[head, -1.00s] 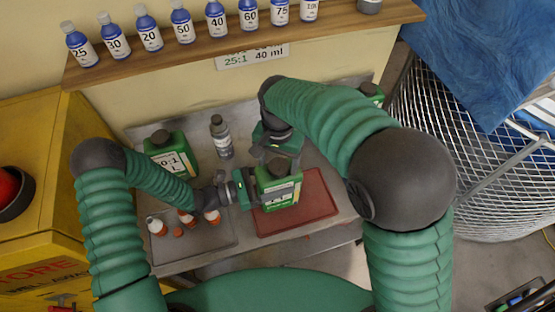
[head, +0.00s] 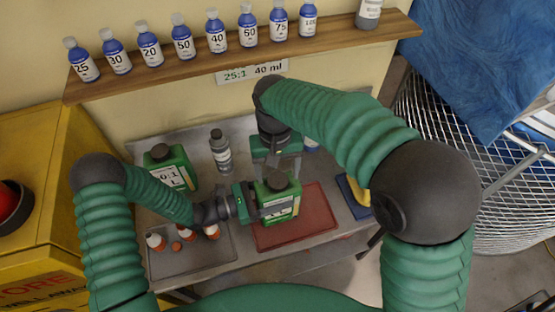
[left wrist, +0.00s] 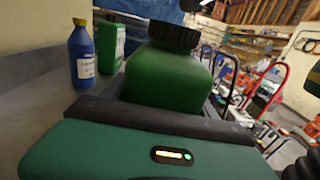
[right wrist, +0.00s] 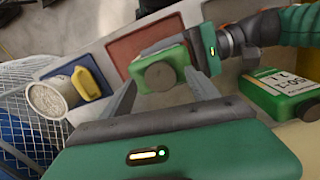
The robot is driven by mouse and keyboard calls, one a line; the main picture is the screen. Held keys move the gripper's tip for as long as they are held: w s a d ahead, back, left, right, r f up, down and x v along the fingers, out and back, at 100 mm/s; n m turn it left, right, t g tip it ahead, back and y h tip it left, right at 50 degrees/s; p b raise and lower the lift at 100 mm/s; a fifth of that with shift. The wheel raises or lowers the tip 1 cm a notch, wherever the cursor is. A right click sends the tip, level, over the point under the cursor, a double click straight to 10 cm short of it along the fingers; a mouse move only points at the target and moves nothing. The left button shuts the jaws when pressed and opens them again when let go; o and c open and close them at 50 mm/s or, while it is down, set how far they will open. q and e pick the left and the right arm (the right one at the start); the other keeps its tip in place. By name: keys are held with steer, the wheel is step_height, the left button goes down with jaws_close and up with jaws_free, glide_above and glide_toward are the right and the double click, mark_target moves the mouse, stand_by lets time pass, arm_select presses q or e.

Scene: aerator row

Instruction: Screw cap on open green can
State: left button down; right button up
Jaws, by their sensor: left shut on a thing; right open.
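My left gripper (head: 262,205) is shut on the sides of a green can (head: 282,210) with a white label. A black cap (head: 277,182) sits on top of the can. In the left wrist view the cap (left wrist: 174,34) looks level on the can's neck (left wrist: 168,78); how tight it is I cannot tell. My right gripper (head: 276,160) is open above and behind the can. In the right wrist view its two fingers (right wrist: 158,90) are spread, with the cap (right wrist: 160,76) just beyond and between the tips. Any contact with it I cannot tell.
A red mat (head: 318,222) lies under the held can. Left are a 50:1 green can (head: 180,158), a grey bottle (head: 220,152) and a metal tray (head: 200,252) with small orange-and-white bottles. A yellow object (right wrist: 90,84) and a pale cup (right wrist: 46,101) stand right of the mat.

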mark_target(278, 179)
steer(key=n, duration=0.4)
steer(key=shift+s+f, duration=0.1)
steer(key=n, duration=0.3)
steer(key=shift+n, duration=0.3)
steer(key=n, duration=0.3)
steer(key=shift+r+n, duration=0.3)
steer(key=shift+n, duration=0.1)
steer(key=n, duration=0.3)
steer(key=shift+r, duration=0.35)
steer(key=n, duration=0.2)
steer(key=r+n, duration=0.1)
steer(key=n, duration=0.1)
steer(key=r+n, duration=0.1)
steer(key=n, duration=0.1)
steer(key=shift+w, duration=0.35)
steer(key=n, duration=0.2)
steer(key=r+n, duration=0.1)
steer(key=shift+w+r+n+t, duration=0.2)
steer(key=shift+n+t, duration=0.1)
steer(key=shift+n, duration=0.1)
steer(key=shift+f, duration=0.15)
step_height(278, 179, down, 8)
steer(key=shift+r, duration=0.1)
